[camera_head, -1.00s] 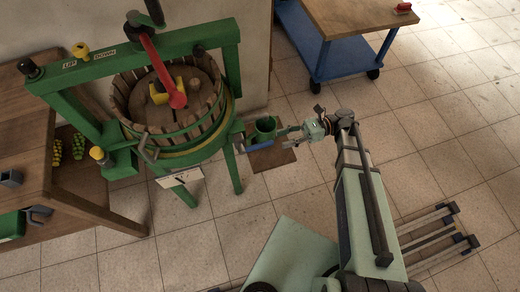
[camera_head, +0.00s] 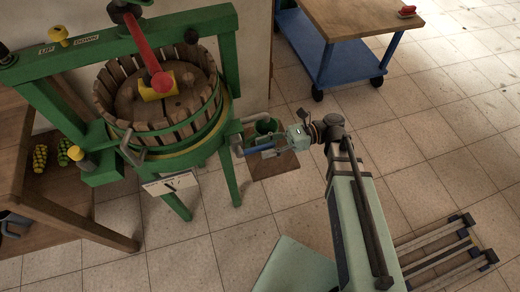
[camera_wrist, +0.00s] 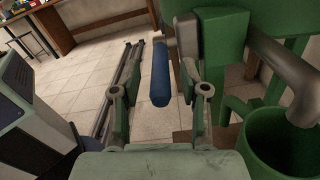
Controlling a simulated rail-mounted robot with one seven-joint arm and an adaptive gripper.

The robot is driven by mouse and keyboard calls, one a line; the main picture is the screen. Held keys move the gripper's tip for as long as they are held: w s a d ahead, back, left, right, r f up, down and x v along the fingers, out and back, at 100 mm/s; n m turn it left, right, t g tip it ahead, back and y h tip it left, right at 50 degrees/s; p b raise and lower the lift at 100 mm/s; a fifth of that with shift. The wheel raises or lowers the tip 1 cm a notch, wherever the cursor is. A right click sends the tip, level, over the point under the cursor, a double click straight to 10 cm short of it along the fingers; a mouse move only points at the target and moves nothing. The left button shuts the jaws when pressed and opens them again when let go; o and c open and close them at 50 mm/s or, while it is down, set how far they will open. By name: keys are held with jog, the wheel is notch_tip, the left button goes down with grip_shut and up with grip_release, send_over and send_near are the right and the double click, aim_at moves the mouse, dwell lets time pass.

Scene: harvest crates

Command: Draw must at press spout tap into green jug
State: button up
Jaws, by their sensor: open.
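The press (camera_head: 165,125) is a slatted wooden basket in a green frame. My gripper (camera_head: 274,147) is open at the handle. In the wrist view the handle lies between the two open fingers, with a gap on each side. The grey spout (camera_wrist: 283,65) bends down over the mouth of the green jug (camera_wrist: 285,145). The jug also shows in the head view (camera_head: 266,125), partly hidden by the spout. The jug's inside bottom is hidden.
The jug stands on a small brown platform (camera_head: 275,167). A green press leg (camera_head: 229,178) is close to the left. A wooden-topped blue cart (camera_head: 350,60) stands behind. A wooden table (camera_head: 60,215) is at the left.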

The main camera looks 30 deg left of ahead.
aim_at(256, 150)
jog(key=shift+x, duration=1.1)
grip_shut()
jog(key=shift+r, duration=0.1)
